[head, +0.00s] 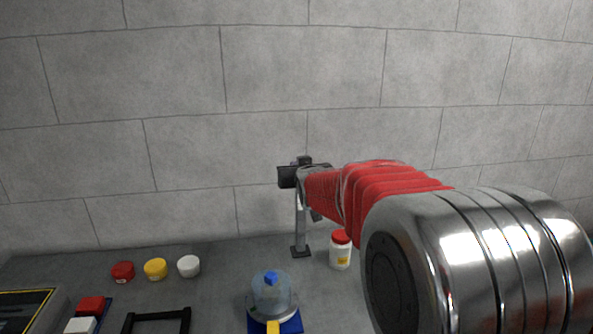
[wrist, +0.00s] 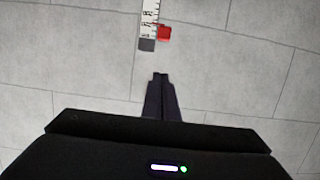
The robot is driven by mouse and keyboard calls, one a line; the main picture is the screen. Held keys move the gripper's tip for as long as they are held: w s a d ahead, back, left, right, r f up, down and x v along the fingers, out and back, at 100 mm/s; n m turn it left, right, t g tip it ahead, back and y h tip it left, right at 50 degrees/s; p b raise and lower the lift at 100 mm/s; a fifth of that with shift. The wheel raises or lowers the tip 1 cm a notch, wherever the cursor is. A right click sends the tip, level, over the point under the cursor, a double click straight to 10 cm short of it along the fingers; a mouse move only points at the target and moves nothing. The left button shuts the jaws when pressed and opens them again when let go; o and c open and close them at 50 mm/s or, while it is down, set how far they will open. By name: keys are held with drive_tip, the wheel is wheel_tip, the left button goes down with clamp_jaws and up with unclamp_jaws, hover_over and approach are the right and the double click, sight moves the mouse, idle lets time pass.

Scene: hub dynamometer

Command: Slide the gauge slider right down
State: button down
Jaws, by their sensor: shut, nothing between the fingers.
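The gauge is a white scale strip (wrist: 149,18) with black marks, at the top of the wrist view. The red gauge slider (wrist: 164,33) sits on the strip's right side, close to a dark grey block (wrist: 147,45) at the strip's near end in the picture. My gripper (wrist: 160,76) is shut and empty. Its fingertips appear below the slider in the picture, with a visible gap between them. In the head view my arm hides the slider, and a grey post (head: 300,222) stands on a dark foot behind my wrist.
A white jar with a red lid (head: 340,250) stands right of the post. A clear domed vessel (head: 270,294) on a blue base is in front. Red (head: 123,271), yellow (head: 155,269) and white (head: 189,266) pots stand left. A block wall (head: 180,120) is behind.

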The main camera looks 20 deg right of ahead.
drive_tip(key=w+d+f, duration=0.1)
drive_tip(key=w+f, duration=0.4)
drive_tip(key=w, duration=0.1)
drive_tip(key=shift+w+d+f, duration=0.15)
drive_tip(key=shift+f, duration=0.2)
idle(0.5)
